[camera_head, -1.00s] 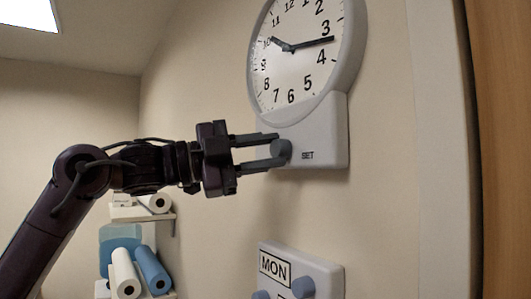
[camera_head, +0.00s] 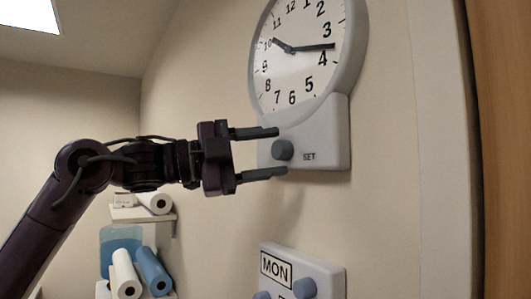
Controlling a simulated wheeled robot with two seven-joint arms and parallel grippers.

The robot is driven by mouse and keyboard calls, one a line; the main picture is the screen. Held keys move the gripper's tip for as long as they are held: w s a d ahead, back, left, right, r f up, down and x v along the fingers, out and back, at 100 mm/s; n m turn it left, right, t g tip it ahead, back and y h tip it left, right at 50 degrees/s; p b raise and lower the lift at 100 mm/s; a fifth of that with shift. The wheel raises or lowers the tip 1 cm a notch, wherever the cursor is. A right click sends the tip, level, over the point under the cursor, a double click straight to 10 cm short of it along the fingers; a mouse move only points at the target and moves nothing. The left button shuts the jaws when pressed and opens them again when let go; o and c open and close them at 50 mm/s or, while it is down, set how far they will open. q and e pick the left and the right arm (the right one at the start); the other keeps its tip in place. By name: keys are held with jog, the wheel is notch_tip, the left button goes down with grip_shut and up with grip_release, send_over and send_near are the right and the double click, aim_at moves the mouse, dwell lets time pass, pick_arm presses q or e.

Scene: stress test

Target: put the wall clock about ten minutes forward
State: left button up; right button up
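The white wall clock (camera_head: 300,60) hangs at the upper middle, its top cut off by the frame. Its short hand points near the 10 and its long hand (camera_head: 318,47) between the 3 and the 4. A grey round knob (camera_head: 283,150) sits on the clock's lower housing (camera_head: 330,130), left of the word SET. My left gripper (camera_head: 274,153) is open, with one finger above the knob and one below it. Gaps show between both fingers and the knob. My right gripper is not in view.
A white panel marked MON (camera_head: 325,272) with grey knobs is on the wall below the clock. Shelves with white and blue rolls (camera_head: 152,270) stand at the lower left. A wooden edge (camera_head: 505,150) runs down the right side.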

pick_arm(q)
jog(key=shift+a+f, duration=0.1)
jog(key=shift+a, duration=0.15)
jog(key=r+b+v, duration=0.1)
jog(key=b+v, duration=0.2)
jog(key=v, duration=0.4)
jog(key=shift+a+f+b, duration=0.2)
jog(key=shift+f+b, duration=0.2)
jog(key=shift+f, duration=0.05)
jog(key=shift+s+d, duration=0.1)
jog(key=shift+d, duration=0.05)
